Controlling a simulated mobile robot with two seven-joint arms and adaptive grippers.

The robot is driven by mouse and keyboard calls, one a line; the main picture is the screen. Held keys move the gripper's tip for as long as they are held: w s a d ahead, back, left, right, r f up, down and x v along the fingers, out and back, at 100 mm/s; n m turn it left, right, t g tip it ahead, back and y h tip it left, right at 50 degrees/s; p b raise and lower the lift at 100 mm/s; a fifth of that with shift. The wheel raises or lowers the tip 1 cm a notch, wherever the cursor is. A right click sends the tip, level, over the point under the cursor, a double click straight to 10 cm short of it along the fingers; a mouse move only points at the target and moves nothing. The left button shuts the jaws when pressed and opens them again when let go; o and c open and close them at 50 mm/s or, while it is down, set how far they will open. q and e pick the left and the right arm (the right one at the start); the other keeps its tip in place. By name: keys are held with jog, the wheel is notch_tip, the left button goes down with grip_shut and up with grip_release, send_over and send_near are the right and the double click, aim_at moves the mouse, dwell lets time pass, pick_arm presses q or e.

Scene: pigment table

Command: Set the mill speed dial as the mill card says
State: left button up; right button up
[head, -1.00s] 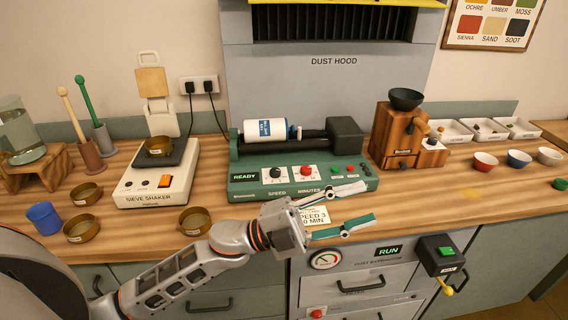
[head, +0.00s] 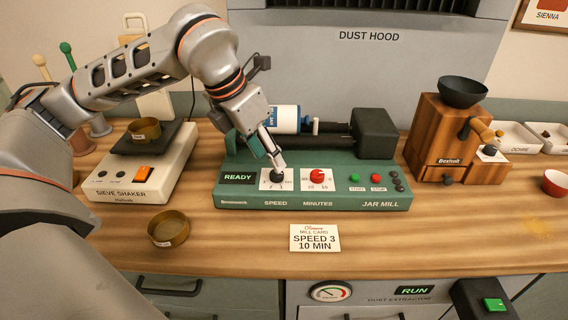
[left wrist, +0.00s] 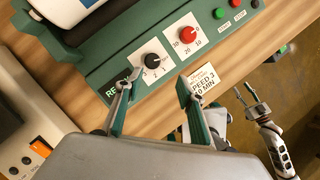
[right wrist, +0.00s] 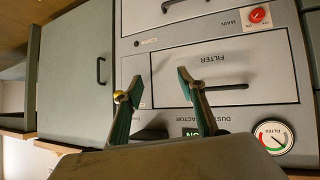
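The green jar mill (head: 235,195) shows READY on its display. Its black speed dial (head: 276,177) sits on a white plate; it also shows in the left wrist view (left wrist: 152,60). I cannot read its setting. The mill card (head: 315,238) lies on the bench in front and reads SPEED 3, 10 MIN. My left gripper (head: 272,150) points down at the speed dial from above. In the left wrist view its fingers (left wrist: 153,86) are open, with the dial just beyond the tips. My right gripper (right wrist: 158,84) is open and empty before the cabinet front.
The red minutes dial (head: 317,175) is right beside the speed dial, with the start and stop buttons further right. A white and blue jar (head: 286,120) lies on the mill. The sieve shaker (head: 150,175) stands left, the wooden grinder (head: 440,140) right. Bench around the card is clear.

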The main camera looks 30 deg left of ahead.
aim_at(274, 174)
pick_arm(q)
jog(key=shift+w+a+f+y, duration=0.1)
jog(key=shift+w+a+y, duration=0.2)
jog(key=shift+a, duration=0.3)
jog(key=b+x, duration=0.1)
jog(key=x, duration=0.6)
grip_shut()
